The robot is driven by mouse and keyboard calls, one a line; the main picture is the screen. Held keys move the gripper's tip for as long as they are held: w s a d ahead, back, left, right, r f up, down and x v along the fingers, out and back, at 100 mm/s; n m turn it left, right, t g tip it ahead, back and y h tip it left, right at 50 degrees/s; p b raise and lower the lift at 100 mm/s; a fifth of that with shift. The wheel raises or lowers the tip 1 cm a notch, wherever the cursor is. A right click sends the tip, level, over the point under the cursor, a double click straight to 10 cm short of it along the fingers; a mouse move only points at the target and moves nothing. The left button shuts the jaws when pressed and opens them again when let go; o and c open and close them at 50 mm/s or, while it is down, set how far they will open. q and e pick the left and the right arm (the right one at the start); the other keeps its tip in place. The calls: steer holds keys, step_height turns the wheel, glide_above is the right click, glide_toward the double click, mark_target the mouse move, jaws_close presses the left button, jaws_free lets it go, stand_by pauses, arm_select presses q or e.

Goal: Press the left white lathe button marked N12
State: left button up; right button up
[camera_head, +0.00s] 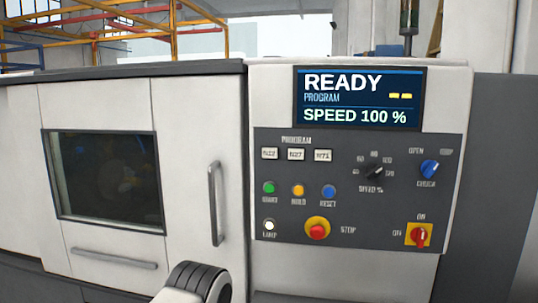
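The lathe's control panel (350,190) faces me right of centre. Under the word PROGRAM it carries a row of three white buttons. The left white button (269,154) has a small label that looks like N12. The middle white button (296,154) looks like N27, and the right white button (323,155) looks like N71. Neither gripper shows in this view. Only a white and black part of my own arm rises at the bottom edge, below and left of the panel, apart from the buttons.
The display (359,98) reads READY, SPEED 100 %. Below the white buttons are green (269,188), orange (298,190) and blue (329,191) buttons, a white lamp (269,225) and a red stop button (317,229). A door handle (215,204) stands left of the panel.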

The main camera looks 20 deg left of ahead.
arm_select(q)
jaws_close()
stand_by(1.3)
